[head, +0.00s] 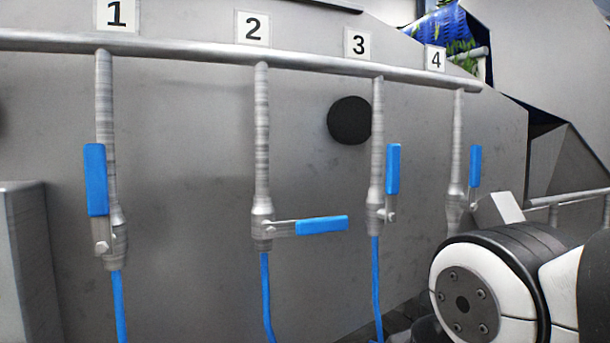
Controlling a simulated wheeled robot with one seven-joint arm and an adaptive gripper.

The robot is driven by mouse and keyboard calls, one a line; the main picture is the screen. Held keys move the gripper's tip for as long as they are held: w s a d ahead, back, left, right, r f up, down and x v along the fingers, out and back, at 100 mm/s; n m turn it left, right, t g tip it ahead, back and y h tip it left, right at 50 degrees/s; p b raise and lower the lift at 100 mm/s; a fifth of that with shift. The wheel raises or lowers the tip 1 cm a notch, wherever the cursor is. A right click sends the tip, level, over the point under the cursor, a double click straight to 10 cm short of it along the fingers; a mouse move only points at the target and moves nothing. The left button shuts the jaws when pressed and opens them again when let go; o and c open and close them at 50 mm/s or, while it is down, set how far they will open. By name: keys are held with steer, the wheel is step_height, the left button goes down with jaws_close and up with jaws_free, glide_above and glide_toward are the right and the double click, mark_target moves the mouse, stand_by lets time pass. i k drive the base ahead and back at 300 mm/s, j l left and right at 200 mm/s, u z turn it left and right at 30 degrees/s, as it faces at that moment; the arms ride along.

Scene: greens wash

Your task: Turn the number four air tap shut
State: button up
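The number four air tap has a blue lever (475,166) at the right end of the row, below the label 4 (435,59). The lever points up, along its vertical grey pipe (457,140). The lower tap body is partly hidden behind my arm, which fills the lower right. My gripper is not visible in the head view.
Tap one (96,180) and tap three (393,169) have levers pointing up. Tap two's lever (321,226) lies crosswise, pointing right. Blue hoses (266,290) hang below. A grey header pipe (200,49) runs above. A grey block (25,265) stands at the left edge.

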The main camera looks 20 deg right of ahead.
mark_target(475, 159)
steer(key=z, duration=0.9)
